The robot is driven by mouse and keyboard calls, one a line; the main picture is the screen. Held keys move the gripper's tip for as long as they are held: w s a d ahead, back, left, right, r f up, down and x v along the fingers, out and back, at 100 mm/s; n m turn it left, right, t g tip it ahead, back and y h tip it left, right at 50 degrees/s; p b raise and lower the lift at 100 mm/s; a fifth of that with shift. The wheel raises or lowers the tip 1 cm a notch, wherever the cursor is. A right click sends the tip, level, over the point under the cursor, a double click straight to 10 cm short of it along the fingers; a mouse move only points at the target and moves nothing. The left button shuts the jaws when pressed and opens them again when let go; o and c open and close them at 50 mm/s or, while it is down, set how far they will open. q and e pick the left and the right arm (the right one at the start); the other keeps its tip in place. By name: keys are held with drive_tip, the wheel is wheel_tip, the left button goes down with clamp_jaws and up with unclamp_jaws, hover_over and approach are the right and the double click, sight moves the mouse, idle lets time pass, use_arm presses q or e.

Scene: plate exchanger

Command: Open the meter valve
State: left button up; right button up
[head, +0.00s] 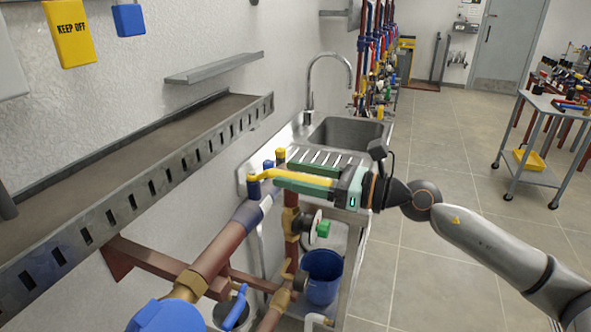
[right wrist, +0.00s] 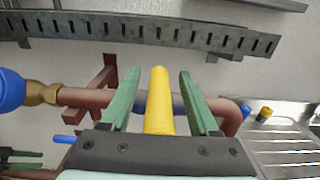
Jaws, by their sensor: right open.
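A yellow lever (head: 300,178) lies at the pipe run beside the sink. I take it for the meter valve's handle, though the valve body is hidden. My right gripper (right wrist: 159,76) is open, with its two green fingers on either side of the yellow lever (right wrist: 159,100). In the right wrist view a gap shows on both sides of the lever. In the head view the right gripper (head: 275,178) reaches in from the right, over the pipe. A blue round meter-like body (head: 165,315) sits on the same pipe line at the lower left.
A perforated grey wall tray (head: 200,138) runs above the pipes. The sink (head: 345,132) stands behind the gripper. The floor at right is clear up to a cart (head: 545,105).

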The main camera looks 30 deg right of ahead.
drive_tip(key=shift+c, duration=0.3)
clamp_jaws()
idle(0.3)
idle(0.9)
